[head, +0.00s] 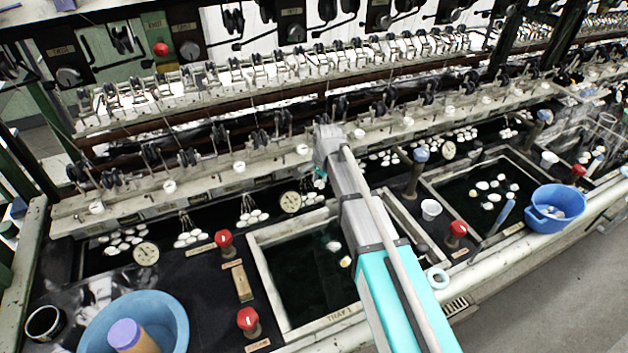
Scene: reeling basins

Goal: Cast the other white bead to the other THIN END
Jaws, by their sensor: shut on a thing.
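My gripper (320,180) is at the far end of my arm, above the dark reeling basin just behind the left tray. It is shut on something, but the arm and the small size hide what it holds. White oval beads, like cocoons, float in clusters along the basin, such as one cluster (254,217) left of my gripper and another (191,239) farther left. A white bead (333,246) and a yellowish one (346,262) lie in the left tray (262,262). I cannot read any THIN END label.
Red-topped knobs (224,239) stand on the dark counter. A blue bowl (175,305) is at front left and a blue basin (569,198) at right. The right tray (447,203) holds several beads. A rail (205,178) with guides and pulleys runs behind the basin.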

